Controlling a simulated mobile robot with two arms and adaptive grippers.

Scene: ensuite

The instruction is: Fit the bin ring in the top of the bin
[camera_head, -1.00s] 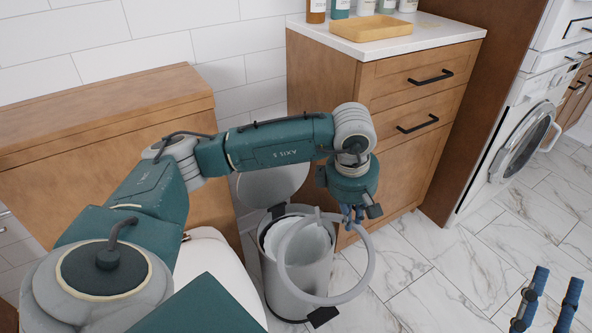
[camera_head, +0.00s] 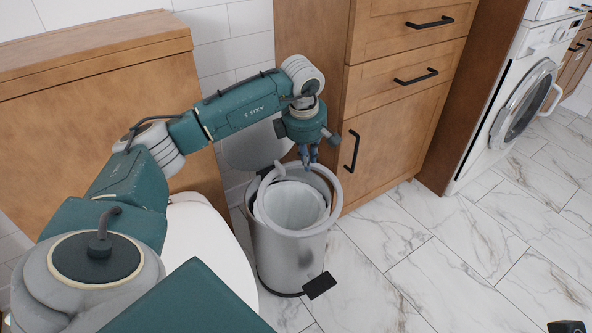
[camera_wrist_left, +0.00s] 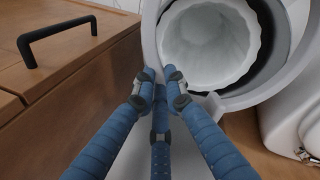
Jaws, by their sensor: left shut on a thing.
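The bin (camera_head: 288,262) is a grey metal pedal bin with its round lid (camera_head: 255,147) up behind it. A white liner (camera_head: 292,206) shows in its open mouth. My left gripper (camera_head: 308,163) is above the far right of the mouth, shut on the grey bin ring (camera_head: 337,192). The ring is over the bin's top, roughly level, and looks shifted to the right of the rim. Whether it touches the rim I cannot tell. In the left wrist view my fingers (camera_wrist_left: 160,83) meet at the ring's near edge. Of my right gripper (camera_head: 568,327) perhaps only a dark piece shows, bottom right.
A wooden cabinet (camera_head: 385,135) with black handles stands close behind and right of the bin. A white toilet (camera_head: 205,255) is close on the left. The black pedal (camera_head: 320,285) sticks out at the front. Marble floor (camera_head: 430,250) is free to the right.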

